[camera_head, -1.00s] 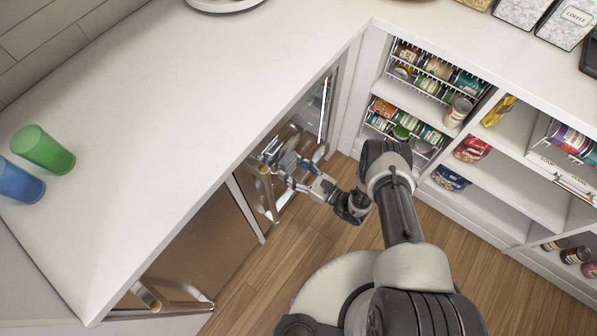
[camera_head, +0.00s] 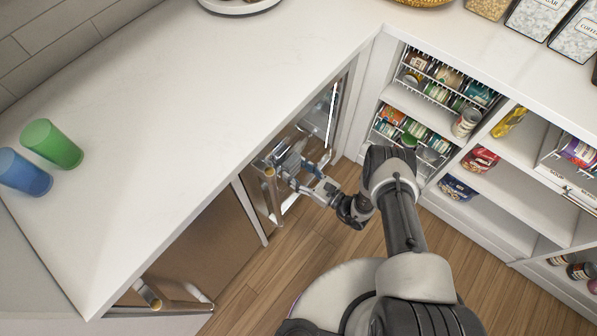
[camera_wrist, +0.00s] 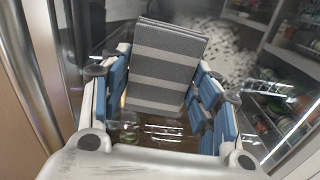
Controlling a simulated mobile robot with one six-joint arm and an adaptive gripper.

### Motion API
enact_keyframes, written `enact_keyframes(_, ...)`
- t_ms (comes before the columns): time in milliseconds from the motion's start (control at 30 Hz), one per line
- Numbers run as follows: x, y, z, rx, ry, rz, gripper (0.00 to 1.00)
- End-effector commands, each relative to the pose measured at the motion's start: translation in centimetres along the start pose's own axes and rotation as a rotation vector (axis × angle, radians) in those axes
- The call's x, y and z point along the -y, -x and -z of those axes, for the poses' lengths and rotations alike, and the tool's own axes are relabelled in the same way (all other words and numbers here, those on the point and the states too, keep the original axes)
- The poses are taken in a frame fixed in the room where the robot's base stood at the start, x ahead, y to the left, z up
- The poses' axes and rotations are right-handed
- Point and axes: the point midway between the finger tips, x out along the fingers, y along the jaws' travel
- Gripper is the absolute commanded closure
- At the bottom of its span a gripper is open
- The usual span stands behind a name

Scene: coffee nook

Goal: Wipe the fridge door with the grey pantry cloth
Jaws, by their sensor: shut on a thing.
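The grey cloth (camera_wrist: 165,70), with light and dark stripes, is folded into a flat pad between my gripper's blue-padded fingers in the wrist view. My gripper (camera_wrist: 160,100) is shut on it. In the head view my gripper (camera_head: 290,163) is low beside the counter, at the glossy fridge door (camera_head: 314,118) under the counter edge. The door's face is reflective and partly hidden by the counter and my gripper. The cloth appears close to the glossy surface; I cannot tell whether it touches.
The white counter (camera_head: 170,130) overhangs the front, with a green cup (camera_head: 52,144) and a blue cup (camera_head: 22,172) on it. Open shelves (camera_head: 500,215) with cans and packets stand to the right. A brown cabinet front (camera_head: 210,240) is at the left. Wood floor (camera_head: 300,255) lies below.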

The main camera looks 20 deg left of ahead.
Motion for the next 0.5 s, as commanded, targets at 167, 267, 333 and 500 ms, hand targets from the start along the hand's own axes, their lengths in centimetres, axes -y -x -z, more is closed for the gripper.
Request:
enact_keyframes(167, 0.02, -0.39, 0.01, 0.0, 0.0, 0.0, 0.63)
enact_keyframes(267, 0.01, -0.61, 0.01, 0.0, 0.0, 0.0, 0.63)
enact_keyframes(333, 0.0, -0.75, 0.01, 0.0, 0.0, -0.001, 0.63)
enact_keyframes(500, -0.02, -1.08, 0.01, 0.0, 0.0, -0.001, 0.63)
